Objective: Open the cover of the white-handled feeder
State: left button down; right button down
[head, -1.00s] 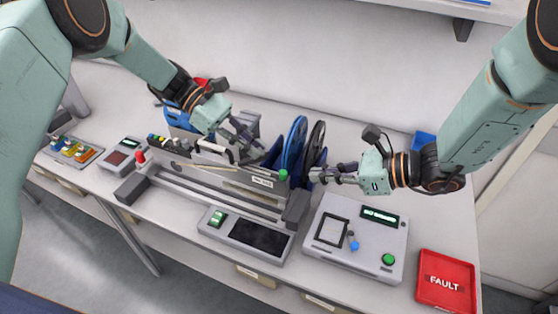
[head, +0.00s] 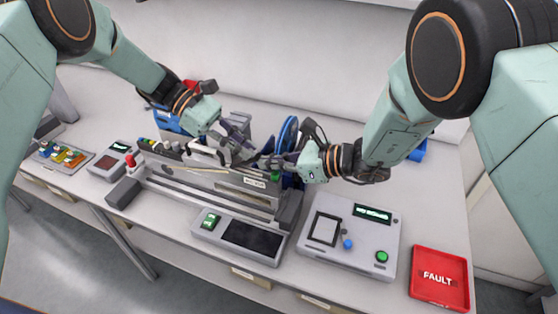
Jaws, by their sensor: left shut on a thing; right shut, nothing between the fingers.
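The feeder trolley (head: 215,178) is a long grey unit with a row of feeders across the middle of the bench. A white handle (head: 203,150) shows on top near its middle. My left gripper (head: 243,152) is shut on a part of the white-handled feeder beside that handle; its fingers hide the exact grip. My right gripper (head: 278,161) is shut and empty, at the right end of the feeder row in front of the blue reel (head: 287,132). The cover is too small and hidden to tell its state.
A grey panel with a screen (head: 350,235) stands right of the trolley, with a red FAULT tray (head: 439,278) beyond it. A flat display unit (head: 240,236) lies in front. A tray of coloured parts (head: 60,155) is far left. Free bench lies behind the panel.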

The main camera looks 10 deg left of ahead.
pick_arm(q)
jog(key=shift+r, duration=0.1)
pick_arm(e)
jog(key=shift+w+a+r, duration=0.15)
jog(key=shift+a+r, duration=0.35)
jog(key=shift+r, duration=0.25)
pick_arm(q)
jog(key=c, duration=1.4)
grip_release()
jog(key=shift+s, duration=0.15)
pick_arm(e)
jog(key=shift+r, duration=0.1)
pick_arm(q)
jog(key=shift+o, duration=0.2)
pick_arm(e)
jog(key=shift+d, duration=0.1)
